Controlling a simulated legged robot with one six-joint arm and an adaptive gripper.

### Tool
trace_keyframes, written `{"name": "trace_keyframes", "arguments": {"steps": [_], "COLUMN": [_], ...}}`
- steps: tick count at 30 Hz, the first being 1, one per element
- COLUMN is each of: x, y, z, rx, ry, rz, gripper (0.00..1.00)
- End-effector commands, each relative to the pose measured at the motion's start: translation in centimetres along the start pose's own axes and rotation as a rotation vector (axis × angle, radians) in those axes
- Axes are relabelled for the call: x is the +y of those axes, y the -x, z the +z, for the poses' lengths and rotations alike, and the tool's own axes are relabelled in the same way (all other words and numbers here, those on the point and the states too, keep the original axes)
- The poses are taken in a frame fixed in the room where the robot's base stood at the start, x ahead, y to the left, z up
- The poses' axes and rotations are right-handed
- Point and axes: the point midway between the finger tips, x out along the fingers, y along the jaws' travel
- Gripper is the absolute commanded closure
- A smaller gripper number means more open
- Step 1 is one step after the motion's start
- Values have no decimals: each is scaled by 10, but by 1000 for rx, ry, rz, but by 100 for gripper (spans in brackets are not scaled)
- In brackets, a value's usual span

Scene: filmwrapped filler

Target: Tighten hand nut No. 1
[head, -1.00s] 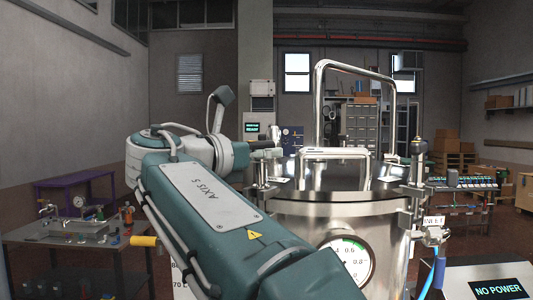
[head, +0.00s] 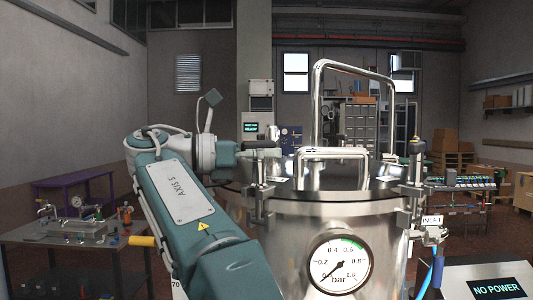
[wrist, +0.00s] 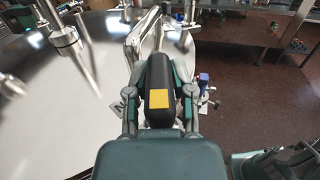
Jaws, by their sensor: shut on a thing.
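My gripper (head: 266,151) is at the top of the clamp (head: 259,192) on the left front of the steel vessel's rim. In the wrist view its two fingers (wrist: 158,82) stand on either side of a black rounded block with a yellow patch (wrist: 159,99).
The vessel's tall chrome handle (head: 317,105) and a lower lid handle (head: 299,165) stand right of my gripper. A pressure gauge (head: 340,263) is on the vessel's front. Another clamp (head: 416,190) is at the right rim. A workbench (head: 75,252) stands at the left.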

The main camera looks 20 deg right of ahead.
Motion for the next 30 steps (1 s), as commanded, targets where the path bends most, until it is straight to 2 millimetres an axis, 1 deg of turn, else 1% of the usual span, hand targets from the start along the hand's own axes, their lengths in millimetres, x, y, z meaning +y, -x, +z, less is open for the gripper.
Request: {"name": "trace_keyframes", "arguments": {"steps": [7, 17, 18, 19, 30], "x": [1, 1, 1, 1, 0], "y": [0, 0, 0, 0, -1], "z": [1, 2, 2, 2, 1], "rx": [-6, -7, -7, -7, -2], "ry": [-1, -1, -1, -1, -1], "rz": [-32, -32, -32, -32, -35], "gripper": [100, 100, 52, 39, 39]}}
